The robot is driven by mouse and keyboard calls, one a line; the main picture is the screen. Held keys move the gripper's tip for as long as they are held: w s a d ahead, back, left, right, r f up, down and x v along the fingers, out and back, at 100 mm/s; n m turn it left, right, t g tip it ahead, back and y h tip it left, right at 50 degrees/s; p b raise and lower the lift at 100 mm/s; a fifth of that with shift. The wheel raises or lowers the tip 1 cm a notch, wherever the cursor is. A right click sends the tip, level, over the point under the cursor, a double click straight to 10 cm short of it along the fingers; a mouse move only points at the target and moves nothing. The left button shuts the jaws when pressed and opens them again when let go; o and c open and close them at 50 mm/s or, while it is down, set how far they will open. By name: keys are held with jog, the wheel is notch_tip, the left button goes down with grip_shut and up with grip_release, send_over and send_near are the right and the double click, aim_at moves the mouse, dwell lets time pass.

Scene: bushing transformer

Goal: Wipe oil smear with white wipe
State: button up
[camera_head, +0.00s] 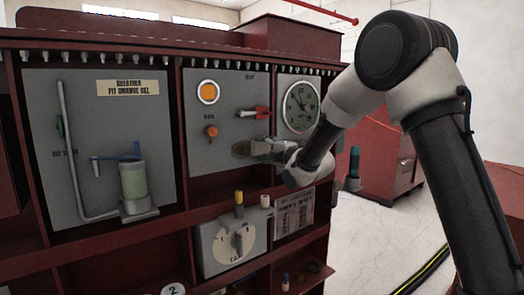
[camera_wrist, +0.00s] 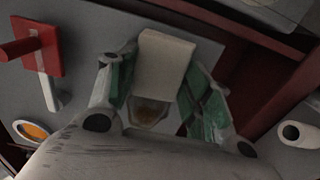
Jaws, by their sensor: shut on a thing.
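My gripper (camera_wrist: 160,88) is shut on the white wipe (camera_wrist: 165,62), a pale block between its green-padded fingers in the wrist view. In the head view my gripper (camera_head: 256,148) is at the grey middle panel, below the red-handled switch. The oil smear (camera_head: 240,149) appears as a dull brown patch on that panel, just left of the fingers. A brown patch (camera_wrist: 149,114) also shows between the fingers in the wrist view. I cannot tell whether the wipe touches the panel. The wipe is hard to make out in the head view.
The red-handled switch (camera_head: 254,113) and an orange knob (camera_head: 211,132) are close to my gripper. A round gauge (camera_head: 300,106) is at the right. Below, a ledge bears a yellow-topped post (camera_head: 239,199) and a white cylinder (camera_head: 265,200), also in the wrist view (camera_wrist: 298,134).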

aim_at(232, 150)
jog(key=shift+a, duration=0.1)
jog(key=shift+s+a+r, duration=0.1)
jog(key=shift+s+a, duration=0.95)
jog(key=shift+a, duration=0.5)
jog(key=shift+s+a+f, duration=0.1)
jog(key=shift+s+a, duration=1)
jog(key=shift+a, duration=0.45)
jog(key=shift+s+a+r, duration=0.1)
jog(key=shift+s+a, duration=0.95)
jog(key=shift+a, duration=0.5)
jog(key=shift+w+d, duration=1.05)
jog(key=shift+d, duration=0.55)
jog(key=shift+w+d, duration=1.1)
jog(key=shift+d, duration=0.45)
jog(key=shift+w+d, duration=1.05)
jog(key=shift+d, duration=0.55)
jog(key=shift+a, duration=0.1)
jog(key=shift+s+a, duration=0.6)
jog(key=shift+a, duration=0.35)
jog(key=shift+s+a, duration=0.8)
jog(key=shift+a, duration=0.25)
jog(key=shift+s+a, duration=0.8)
jog(key=shift+a, duration=0.25)
jog(key=shift+s+a, duration=0.5)
jog(key=shift+a, duration=0.3)
jog(key=shift+s+a, duration=0.45)
jog(key=shift+a, duration=0.35)
